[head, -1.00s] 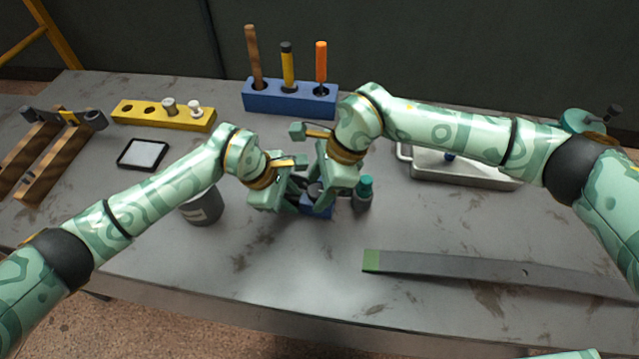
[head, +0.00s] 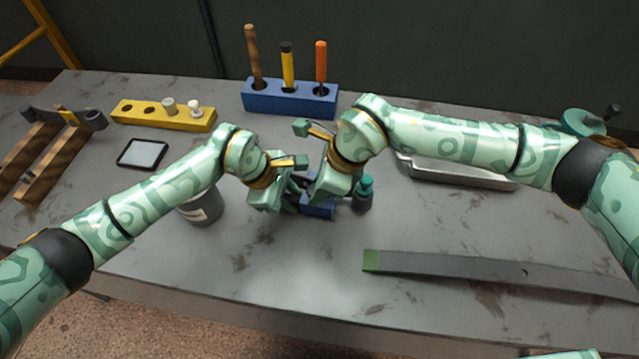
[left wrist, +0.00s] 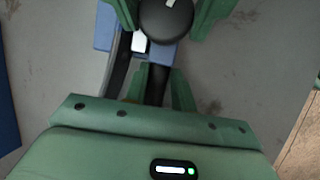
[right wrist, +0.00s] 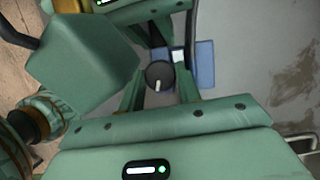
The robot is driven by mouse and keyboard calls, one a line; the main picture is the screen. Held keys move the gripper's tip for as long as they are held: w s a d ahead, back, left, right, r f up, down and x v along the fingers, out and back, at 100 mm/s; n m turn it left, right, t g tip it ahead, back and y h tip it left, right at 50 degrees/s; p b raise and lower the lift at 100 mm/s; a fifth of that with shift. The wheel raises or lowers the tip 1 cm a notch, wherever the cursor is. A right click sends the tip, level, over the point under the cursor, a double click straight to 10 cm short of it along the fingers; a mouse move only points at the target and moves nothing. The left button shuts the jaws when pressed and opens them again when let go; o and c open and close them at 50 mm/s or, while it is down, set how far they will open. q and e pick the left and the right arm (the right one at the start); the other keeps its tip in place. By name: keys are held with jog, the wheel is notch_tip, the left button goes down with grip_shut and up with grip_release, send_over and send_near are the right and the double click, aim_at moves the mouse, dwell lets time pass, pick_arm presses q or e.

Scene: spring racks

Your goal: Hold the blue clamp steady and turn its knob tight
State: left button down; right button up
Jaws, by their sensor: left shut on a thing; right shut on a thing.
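The blue clamp (head: 319,211) stands on the workbench, mostly hidden by my two grippers in the head view. Its blue body shows beside the fingers in the left wrist view (left wrist: 165,54) and right wrist view (right wrist: 205,62). Its round black knob (right wrist: 158,73) bears a white mark. My right gripper (head: 314,193) is shut on the knob, one finger on each side. My left gripper (head: 292,203) is shut on the clamp's dark bar (left wrist: 155,84), left of the knob in the head view.
A teal-capped bottle (head: 363,194) stands close right of the clamp, and a grey labelled can (head: 202,208) stands left. A blue tool rack (head: 290,99) and a yellow rack (head: 160,117) are behind. A long grey strip (head: 470,269) lies front right. The front middle is clear.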

jog(key=m, duration=0.2)
jog(key=m+t, duration=0.1)
jog(key=m, duration=0.1)
jog(key=shift+s+a+t+h, duration=0.1)
jog(key=shift+s+t+h, duration=0.05)
jog(key=shift+t+h, duration=0.2)
jog(key=shift+m+t+h, duration=0.55)
jog(key=shift+m, duration=1.55)
jog(key=o, duration=1)
jog(key=shift+c, duration=0.2)
jog(key=v, duration=1.2)
jog(key=shift+a, duration=0.1)
